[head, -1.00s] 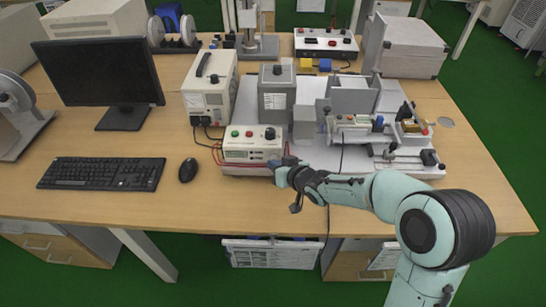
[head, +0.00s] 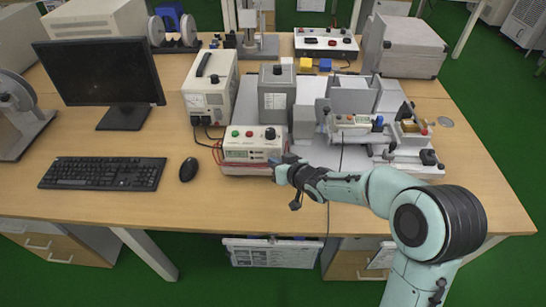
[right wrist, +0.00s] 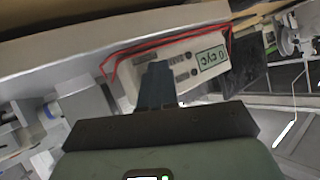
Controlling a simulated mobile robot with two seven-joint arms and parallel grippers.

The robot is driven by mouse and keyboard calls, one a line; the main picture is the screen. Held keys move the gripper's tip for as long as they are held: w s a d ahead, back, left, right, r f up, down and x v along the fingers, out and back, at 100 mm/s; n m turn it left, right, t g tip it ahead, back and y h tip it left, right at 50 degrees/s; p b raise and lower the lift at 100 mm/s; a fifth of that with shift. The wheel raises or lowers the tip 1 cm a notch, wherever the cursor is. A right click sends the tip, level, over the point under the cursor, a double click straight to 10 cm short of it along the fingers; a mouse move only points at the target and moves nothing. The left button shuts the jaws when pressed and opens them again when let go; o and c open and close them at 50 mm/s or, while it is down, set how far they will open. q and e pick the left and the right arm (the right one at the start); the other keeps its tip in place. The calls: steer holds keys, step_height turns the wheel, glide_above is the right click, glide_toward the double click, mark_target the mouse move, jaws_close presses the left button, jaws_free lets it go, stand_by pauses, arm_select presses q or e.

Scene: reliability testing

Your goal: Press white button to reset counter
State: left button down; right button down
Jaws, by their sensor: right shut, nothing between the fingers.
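The counter box (head: 252,146) is a white unit with a green button, a red button and a black knob on top. It also shows in the right wrist view, where its front face (right wrist: 150,56) carries a small display (right wrist: 212,58) that seems to read "0 cyc". My right gripper (head: 275,162) is shut and empty, with its tips at the right end of the box's front. In the right wrist view its dark fingers (right wrist: 157,82) overlap the front face and hide part of it. I cannot make out a white button or whether the tips touch. My left gripper is not in view.
Red wires (right wrist: 130,48) run along the box. A power supply (head: 210,88) and a grey box (head: 277,93) stand behind it. A test rig (head: 385,140) is to the right. The mouse (head: 188,169), keyboard (head: 102,173) and monitor (head: 98,70) are left. The table front (head: 150,205) is clear.

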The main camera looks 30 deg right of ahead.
steer(key=shift+s, duration=0.1)
steer(key=shift+s+a+b, duration=0.45)
steer(key=shift+s+b, duration=0.15)
steer(key=shift+b, duration=0.05)
steer(key=s+a+b, duration=0.1)
steer(key=s+b, duration=0.1)
steer(key=s, duration=0.1)
steer(key=s+a+b, duration=0.1)
steer(key=shift+s+a+f, duration=0.15)
steer(key=shift+a, duration=0.15)
stand_by(0.8)
